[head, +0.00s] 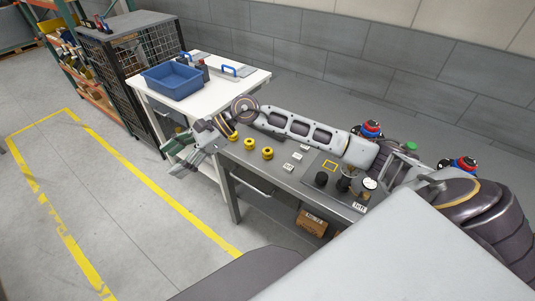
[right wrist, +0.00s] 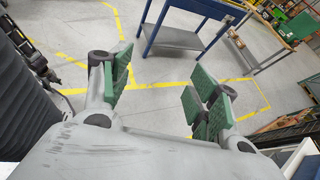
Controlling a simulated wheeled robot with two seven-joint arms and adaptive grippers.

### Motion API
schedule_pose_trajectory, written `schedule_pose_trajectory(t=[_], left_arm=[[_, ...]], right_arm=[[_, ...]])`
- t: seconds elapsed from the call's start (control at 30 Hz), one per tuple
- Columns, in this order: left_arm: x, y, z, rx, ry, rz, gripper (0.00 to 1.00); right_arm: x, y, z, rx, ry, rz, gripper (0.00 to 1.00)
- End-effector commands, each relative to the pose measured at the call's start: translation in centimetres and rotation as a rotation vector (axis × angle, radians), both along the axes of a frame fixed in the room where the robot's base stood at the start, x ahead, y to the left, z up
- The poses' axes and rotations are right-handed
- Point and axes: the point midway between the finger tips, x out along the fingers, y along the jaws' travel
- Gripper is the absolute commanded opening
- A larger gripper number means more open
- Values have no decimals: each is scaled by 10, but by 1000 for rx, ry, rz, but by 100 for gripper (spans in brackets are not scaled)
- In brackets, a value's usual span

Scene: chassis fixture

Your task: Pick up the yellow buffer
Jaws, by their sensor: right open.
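Several small yellow-and-black pieces, which look like the yellow buffers, stand on the left part of the grey worktable (head: 288,180) in the head view. One yellow buffer (head: 267,153) is nearest the middle, a second (head: 249,143) is just left of it, and a third (head: 233,136) is close beside my right wrist. My right gripper (head: 177,157) is open and empty, left of the buffers and out past the table's left end. In the right wrist view its green-padded fingers (right wrist: 162,88) are spread with only floor between them. My left gripper is not in view.
A white table (head: 232,86) with a blue bin (head: 172,80) stands behind. White blocks (head: 297,156), black cylinders (head: 321,179) and a yellow square outline (head: 330,165) lie right of the buffers. My right arm stretches over the worktable's back. Open floor lies left.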

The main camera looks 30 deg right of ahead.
Motion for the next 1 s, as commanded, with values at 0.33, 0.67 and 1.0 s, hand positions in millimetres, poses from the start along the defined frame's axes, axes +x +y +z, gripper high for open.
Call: schedule_pose_trajectory(t=[0.33, 0.67, 1.0], left_arm=[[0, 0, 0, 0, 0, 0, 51], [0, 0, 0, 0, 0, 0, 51], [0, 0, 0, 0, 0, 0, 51]], right_arm=[[16, -88, -43, -449, -134, 147, 61], [29, -204, -51, -863, -151, 253, 61], [28, -298, -33, -1146, -85, 313, 61]])
